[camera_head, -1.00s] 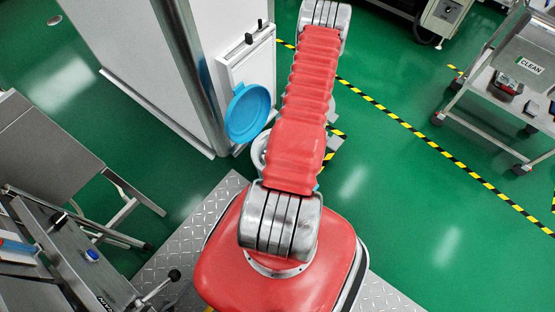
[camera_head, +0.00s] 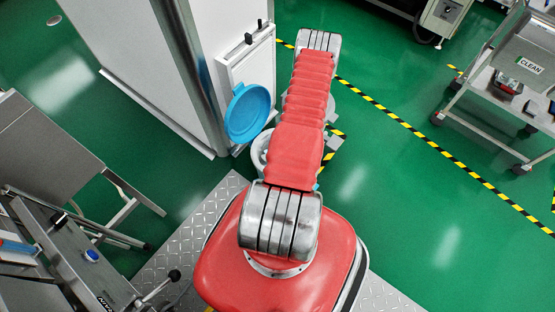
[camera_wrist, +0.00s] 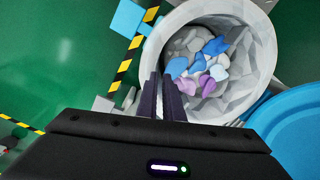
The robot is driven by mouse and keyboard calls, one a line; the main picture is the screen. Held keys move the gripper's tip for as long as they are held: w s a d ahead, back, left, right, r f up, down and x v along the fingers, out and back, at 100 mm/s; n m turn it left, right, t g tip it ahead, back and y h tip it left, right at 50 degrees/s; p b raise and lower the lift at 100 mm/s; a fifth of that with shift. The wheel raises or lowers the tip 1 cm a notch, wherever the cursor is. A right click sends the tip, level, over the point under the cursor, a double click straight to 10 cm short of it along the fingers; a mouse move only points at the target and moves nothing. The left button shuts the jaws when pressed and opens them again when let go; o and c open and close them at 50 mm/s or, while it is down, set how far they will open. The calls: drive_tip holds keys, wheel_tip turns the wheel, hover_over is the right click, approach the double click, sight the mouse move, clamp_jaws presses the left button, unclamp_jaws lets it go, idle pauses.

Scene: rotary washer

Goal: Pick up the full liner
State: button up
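The liner (camera_wrist: 255,45) is a pale grey, crinkled lining inside a round bin, its thick rim showing in the wrist view. Crumpled blue, purple and white items (camera_wrist: 205,70) lie inside it. My gripper (camera_wrist: 162,78) points at the left part of the bin, its two dark fingers over the near-left rim. A narrow pale gap shows between the fingers. I cannot tell if they touch the rim. In the head view my arm hides most of the bin, and my gripper is hidden.
A round blue lid (camera_head: 248,112) stands open beside the white cabinet (camera_head: 130,60), and also shows in the wrist view (camera_wrist: 290,130). Yellow-black floor tape (camera_head: 420,135) crosses the green floor. A cart marked CLEAN (camera_head: 515,80) stands right. Steel equipment (camera_head: 70,250) stands at left.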

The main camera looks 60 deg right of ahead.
drive_tip(key=shift+f, duration=2.6)
clamp_jaws()
drive_tip(key=shift+r, duration=0.2)
drive_tip(key=shift+r, duration=0.2)
wheel_tip(320, 180, up, 17)
drive_tip(key=shift+r, duration=0.15)
idle(0.6)
drive_tip(key=shift+r, duration=0.1)
idle(0.5)
